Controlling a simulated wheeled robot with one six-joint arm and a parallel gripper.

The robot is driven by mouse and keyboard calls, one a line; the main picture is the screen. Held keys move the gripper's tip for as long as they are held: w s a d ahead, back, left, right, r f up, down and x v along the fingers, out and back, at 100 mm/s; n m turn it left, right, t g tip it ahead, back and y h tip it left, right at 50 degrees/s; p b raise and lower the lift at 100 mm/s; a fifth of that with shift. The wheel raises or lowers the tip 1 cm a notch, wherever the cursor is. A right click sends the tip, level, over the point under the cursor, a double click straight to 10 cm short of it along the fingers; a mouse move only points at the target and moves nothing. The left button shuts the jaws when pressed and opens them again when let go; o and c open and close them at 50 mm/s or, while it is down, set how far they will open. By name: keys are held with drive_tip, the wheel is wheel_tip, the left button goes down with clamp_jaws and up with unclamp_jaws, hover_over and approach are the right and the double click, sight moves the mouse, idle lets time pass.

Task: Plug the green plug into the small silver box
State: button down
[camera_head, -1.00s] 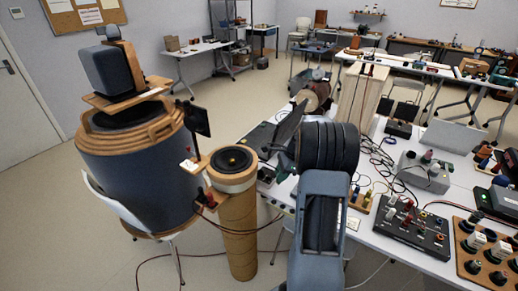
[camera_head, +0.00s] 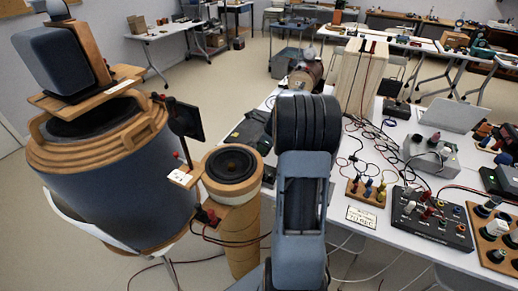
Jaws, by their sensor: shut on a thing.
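A small silver-grey box (camera_head: 418,155) sits on the white table at the right, with several plugs or terminals on its top and cables around it. I cannot pick out a green plug for certain. My arm rises through the middle of the view, grey-blue below with a black ribbed joint at the top. It stands left of the silver box, apart from it in the picture. My gripper is hidden behind the arm, so what it holds does not show.
A black panel (camera_head: 432,222) with plugs and a wooden block (camera_head: 367,193) with coloured terminals stand near the table's front. Loose cables cross the table. A large speaker drum (camera_head: 110,190) and a cardboard tube with a small speaker (camera_head: 232,163) stand left of my arm.

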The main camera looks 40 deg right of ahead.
drive_tip(key=shift+w+f, duration=0.1)
drive_tip(key=shift+f, duration=0.35)
drive_tip(key=shift+s+f+b, duration=0.15)
drive_tip(key=shift+s+b, duration=0.05)
drive_tip(key=shift+b, duration=0.25)
drive_tip(key=shift+f+b, duration=0.6)
drive_tip(key=shift+f, duration=0.2)
drive_tip(key=shift+f+b, duration=1.5)
drive_tip(key=shift+b, duration=0.05)
drive_tip(key=shift+f, duration=0.55)
drive_tip(key=shift+w+f+p, duration=0.1)
drive_tip(key=shift+f+p, duration=0.05)
drive_tip(key=shift+p, duration=0.25)
drive_tip(key=shift+f+b, duration=0.75)
drive_tip(key=shift+f, duration=0.5)
